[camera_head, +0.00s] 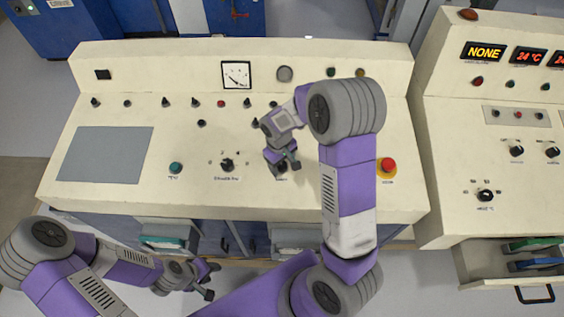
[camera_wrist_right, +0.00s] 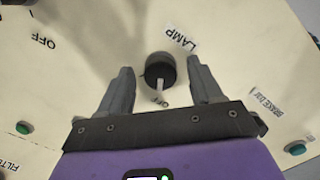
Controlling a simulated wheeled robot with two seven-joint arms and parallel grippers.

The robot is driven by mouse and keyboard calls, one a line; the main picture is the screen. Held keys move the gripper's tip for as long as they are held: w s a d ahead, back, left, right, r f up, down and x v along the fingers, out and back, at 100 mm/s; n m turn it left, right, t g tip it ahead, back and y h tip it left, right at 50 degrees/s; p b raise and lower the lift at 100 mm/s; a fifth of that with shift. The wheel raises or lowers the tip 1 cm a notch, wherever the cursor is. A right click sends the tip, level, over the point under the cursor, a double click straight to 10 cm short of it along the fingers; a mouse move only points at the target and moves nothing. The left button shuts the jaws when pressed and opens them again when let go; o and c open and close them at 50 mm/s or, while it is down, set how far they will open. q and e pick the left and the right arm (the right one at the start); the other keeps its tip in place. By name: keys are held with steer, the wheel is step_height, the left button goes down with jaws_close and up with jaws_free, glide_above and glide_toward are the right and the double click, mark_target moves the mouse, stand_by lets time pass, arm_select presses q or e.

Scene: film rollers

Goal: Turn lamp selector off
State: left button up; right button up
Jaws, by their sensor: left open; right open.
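The lamp selector (camera_wrist_right: 160,72) is a round black knob with a white pointer line, next to a "LAMP" label in the right wrist view. In the head view my right gripper (camera_head: 284,163) is over the panel's front middle and mostly hides the knob. My left gripper (camera_head: 209,280) is open and empty, low in front of the console.
The cream console (camera_head: 100,190) carries several switches, a gauge (camera_head: 236,75), another black selector (camera_head: 227,165), a teal button (camera_head: 175,168) and a red emergency button (camera_head: 388,165). Open drawers sit below.

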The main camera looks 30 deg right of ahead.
mark_target(280, 166)
arm_select(q)
steer(key=shift+r+p, duration=0.5)
arm_select(e)
steer(key=r, duration=0.7)
steer(key=shift+a+r, duration=0.3)
